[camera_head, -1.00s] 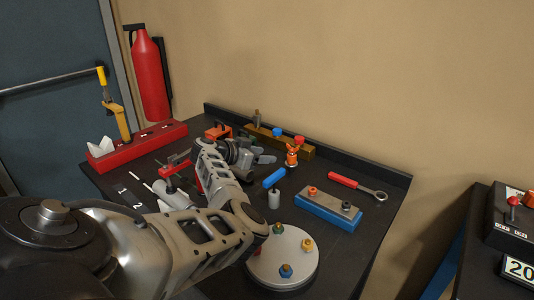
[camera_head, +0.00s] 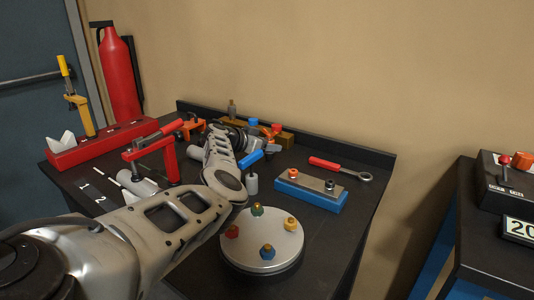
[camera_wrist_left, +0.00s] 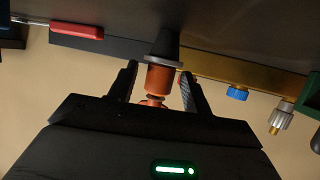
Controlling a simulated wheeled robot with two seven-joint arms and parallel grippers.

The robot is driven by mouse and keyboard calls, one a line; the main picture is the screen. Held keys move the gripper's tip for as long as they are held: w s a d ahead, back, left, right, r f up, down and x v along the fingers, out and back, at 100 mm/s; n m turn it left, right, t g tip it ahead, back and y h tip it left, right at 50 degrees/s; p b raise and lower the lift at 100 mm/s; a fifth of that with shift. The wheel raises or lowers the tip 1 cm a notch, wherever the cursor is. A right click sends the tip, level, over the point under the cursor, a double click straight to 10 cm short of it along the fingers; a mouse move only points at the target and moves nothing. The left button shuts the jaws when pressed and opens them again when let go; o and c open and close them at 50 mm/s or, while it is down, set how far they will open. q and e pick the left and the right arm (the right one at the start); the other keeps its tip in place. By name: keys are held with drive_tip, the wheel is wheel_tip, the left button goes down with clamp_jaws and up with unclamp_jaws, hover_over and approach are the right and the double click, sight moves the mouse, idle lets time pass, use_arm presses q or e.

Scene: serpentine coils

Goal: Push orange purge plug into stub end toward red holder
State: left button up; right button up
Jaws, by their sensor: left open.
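The orange plug (camera_wrist_left: 158,78) shows in the left wrist view, in line with a dark tapered stub (camera_wrist_left: 166,44) that has a pale flange. My left gripper (camera_wrist_left: 160,84) is open, with one finger on either side of the plug; I cannot tell whether they touch it. In the head view my left gripper (camera_head: 251,138) is at the back of the table, and it and the arm hide most of the plug and stub. A red clamp-like holder (camera_head: 172,160) stands left of the arm, and a long red rack (camera_head: 90,150) lies further left. My right gripper is not in view.
A round plate (camera_head: 262,262) with several coloured fittings stands at the front. A blue block (camera_head: 310,196) and a red-handled wrench (camera_head: 340,170) lie to the right. A brass bar (camera_wrist_left: 235,70) with a blue knob (camera_wrist_left: 238,93) is close to the gripper.

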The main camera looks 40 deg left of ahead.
use_arm(q)
drive_tip(key=c, duration=1)
drive_tip(key=shift+o, duration=0.2)
drive_tip(key=shift+r+p, duration=2.95)
drive_tip(key=shift+r, duration=1.65)
